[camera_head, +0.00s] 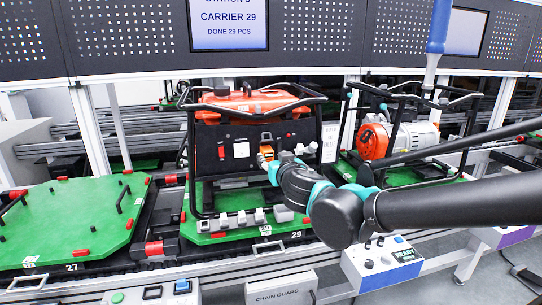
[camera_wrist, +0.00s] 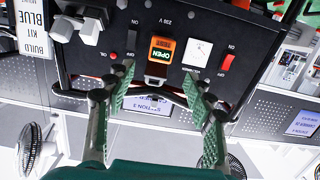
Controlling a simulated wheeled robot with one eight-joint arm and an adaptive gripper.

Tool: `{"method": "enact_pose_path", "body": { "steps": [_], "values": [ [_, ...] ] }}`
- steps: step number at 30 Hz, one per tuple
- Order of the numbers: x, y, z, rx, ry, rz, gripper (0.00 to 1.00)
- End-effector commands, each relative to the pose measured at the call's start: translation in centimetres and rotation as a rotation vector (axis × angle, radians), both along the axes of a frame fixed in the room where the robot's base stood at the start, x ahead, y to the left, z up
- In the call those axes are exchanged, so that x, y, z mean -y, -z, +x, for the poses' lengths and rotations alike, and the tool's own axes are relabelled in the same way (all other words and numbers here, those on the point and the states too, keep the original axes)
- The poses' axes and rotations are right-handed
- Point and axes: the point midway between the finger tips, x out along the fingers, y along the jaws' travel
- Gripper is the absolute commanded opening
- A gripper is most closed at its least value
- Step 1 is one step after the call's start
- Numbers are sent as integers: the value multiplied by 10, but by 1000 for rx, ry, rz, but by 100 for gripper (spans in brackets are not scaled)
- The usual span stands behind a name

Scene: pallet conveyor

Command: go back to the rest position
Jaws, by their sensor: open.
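My gripper (camera_head: 277,164) is at the front of a black-framed generator (camera_head: 250,100) with a red tank. In the wrist view, which shows the panel upside down, my gripper (camera_wrist: 158,75) has its two green-padded fingers spread apart with nothing held between them. An orange piece marked OPEN (camera_wrist: 162,48) sits on the black control panel (camera_wrist: 130,28), just beyond the fingertips. I cannot tell from this view how far the fingertips are from the panel. The orange piece also shows in the head view (camera_head: 266,151), partly beside my gripper.
The generator stands on green pallet 29 (camera_head: 232,237). Empty green pallet 27 (camera_head: 65,225) is at the left. A second framed machine with an orange part (camera_head: 373,141) stands at the right, behind my arm. A control box marked READY (camera_head: 385,262) is at the front. A blue-handled tool (camera_head: 438,25) hangs above.

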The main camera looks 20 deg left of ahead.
Motion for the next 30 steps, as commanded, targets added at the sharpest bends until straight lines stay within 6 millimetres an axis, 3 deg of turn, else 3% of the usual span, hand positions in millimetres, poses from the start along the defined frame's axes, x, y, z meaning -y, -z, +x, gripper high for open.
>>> {"method": "enact_pose_path", "body": {
  "steps": [6,10,14,15,20,24,30],
  "values": [
    [11,1,-6,-4,12,-3,54],
    [44,16,12,-33,89,-32,54],
    [112,49,38,-106,236,-96,54],
    [137,62,44,-137,284,-121,54],
    [232,116,50,-292,452,-213,54],
    [303,163,34,-451,553,-278,54],
    [376,226,-15,-699,614,-329,54]
  ]
}}
